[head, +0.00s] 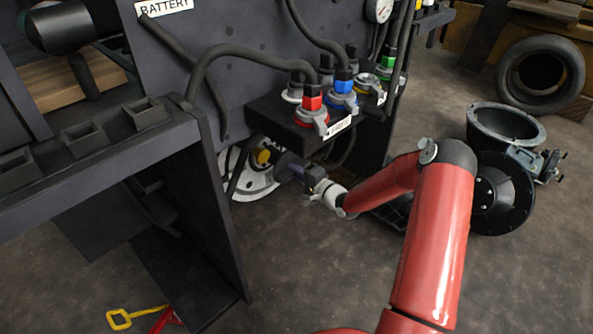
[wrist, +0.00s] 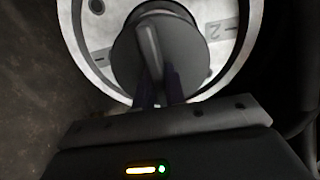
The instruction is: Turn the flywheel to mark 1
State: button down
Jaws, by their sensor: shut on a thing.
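The flywheel is a pale metal disc low in the machine's dark bay, partly hidden by the frame and my gripper in the head view (head: 250,186). In the wrist view the flywheel (wrist: 216,54) fills the top, with a "2" at upper right and a short dark stroke at left that may be a 1. A round dark grey hub with a raised grip bar (wrist: 152,50) stands at its middle. My gripper (wrist: 158,90) is shut on this bar, its fingers on either side. In the head view my gripper (head: 279,166) reaches in from the right.
Red (head: 312,103) and blue (head: 344,82) capped fittings with hoses sit on a shelf just above my gripper. A dark upright post (head: 212,205) stands left of the flywheel. A tyre (head: 541,75) and a black bucket-like part (head: 505,127) lie at right.

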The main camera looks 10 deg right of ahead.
jog(key=shift+w+a+r, duration=0.25)
jog(key=shift+w+a, duration=0.05)
jog(key=shift+w, duration=0.05)
jog(key=c, duration=1.5)
grip_release()
jog(key=o, duration=0.3)
jog(key=shift+p+v, duration=0.3)
jog(key=shift+v, duration=0.45)
jog(key=shift+o, duration=0.2)
jog(key=p+v, duration=0.1)
jog(key=v, duration=0.6)
jog(key=shift+s+d+f, duration=0.2)
jog(key=shift+d+f, duration=0.05)
